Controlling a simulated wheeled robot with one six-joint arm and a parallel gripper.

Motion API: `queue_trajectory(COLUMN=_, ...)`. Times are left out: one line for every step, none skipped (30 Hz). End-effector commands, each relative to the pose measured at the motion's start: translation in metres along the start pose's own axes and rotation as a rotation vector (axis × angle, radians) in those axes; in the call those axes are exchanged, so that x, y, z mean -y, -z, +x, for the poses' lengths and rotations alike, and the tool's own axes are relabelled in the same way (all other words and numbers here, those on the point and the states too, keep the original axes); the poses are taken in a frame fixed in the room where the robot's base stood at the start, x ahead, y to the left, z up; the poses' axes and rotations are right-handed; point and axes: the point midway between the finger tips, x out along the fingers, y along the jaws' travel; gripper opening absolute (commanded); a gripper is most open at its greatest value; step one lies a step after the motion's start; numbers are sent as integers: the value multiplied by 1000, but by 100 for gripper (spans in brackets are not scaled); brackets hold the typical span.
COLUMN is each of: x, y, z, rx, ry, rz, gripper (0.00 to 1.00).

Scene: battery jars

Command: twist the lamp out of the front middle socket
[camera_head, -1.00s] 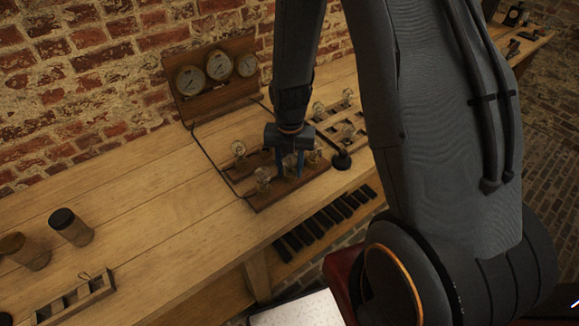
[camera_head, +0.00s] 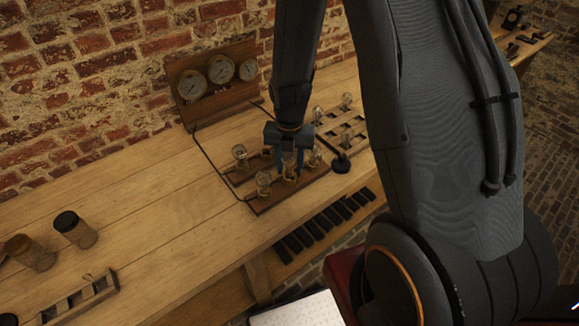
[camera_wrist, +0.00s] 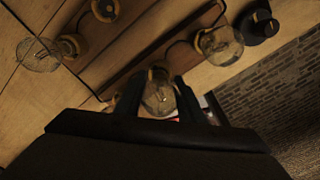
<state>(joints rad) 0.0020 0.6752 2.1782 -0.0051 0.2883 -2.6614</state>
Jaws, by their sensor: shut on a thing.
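The wooden socket board (camera_head: 262,207) lies on the bench and carries several clear glass lamps. My gripper (camera_head: 289,163) points down over the front row. It is shut on the front middle lamp (camera_wrist: 158,98), whose glass bulb shows between the two dark fingers in the wrist view. The front left lamp (camera_head: 263,181) and front right lamp (camera_head: 314,157) stand to either side, apart from the fingers. A back left lamp (camera_head: 240,153) stands behind.
A three-dial gauge panel (camera_head: 213,108) stands behind the board against the brick wall. A wooden rack (camera_head: 352,122) and a round dark knob (camera_head: 340,164) are close on the right. Jars (camera_head: 75,229) stand far left. The bench between is clear.

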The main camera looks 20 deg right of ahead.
Motion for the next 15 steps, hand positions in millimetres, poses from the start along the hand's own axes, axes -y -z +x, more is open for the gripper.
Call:
queue_trajectory(x=0, y=0, z=-2, rx=0, ry=0, rz=0, gripper=19)
queue_trajectory(x=0, y=0, z=-2, rx=0, ry=0, rz=0, gripper=19)
queue_trajectory(x=0, y=0, z=-3, rx=0, ry=0, rz=0, gripper=19)
queue_trajectory(x=0, y=0, z=-3, rx=0, ry=0, rz=0, gripper=19)
queue_trajectory(x=0, y=0, z=-3, rx=0, ry=0, rz=0, gripper=19)
queue_trajectory(x=0, y=0, z=-3, rx=0, ry=0, rz=0, gripper=19)
queue_trajectory(x=0, y=0, z=-3, rx=0, ry=0, rz=0, gripper=19)
queue_trajectory(x=0, y=0, z=-3, rx=0, ry=0, rz=0, gripper=19)
queue_trajectory(x=0, y=0, z=-2, rx=0, ry=0, rz=0, gripper=19)
queue_trajectory(x=0, y=0, z=-2, rx=0, ry=0, rz=0, gripper=19)
queue_trajectory(x=0, y=0, z=-2, rx=0, ry=0, rz=0, gripper=19)
queue_trajectory(x=0, y=0, z=-3, rx=0, ry=0, rz=0, gripper=19)
queue_trajectory(x=0, y=0, z=-3, rx=0, ry=0, rz=0, gripper=19)
queue_trajectory(x=0, y=0, z=-4, rx=0, ry=0, rz=0, gripper=19)
queue_trajectory(x=0, y=0, z=-6, rx=0, ry=0, rz=0, gripper=19)
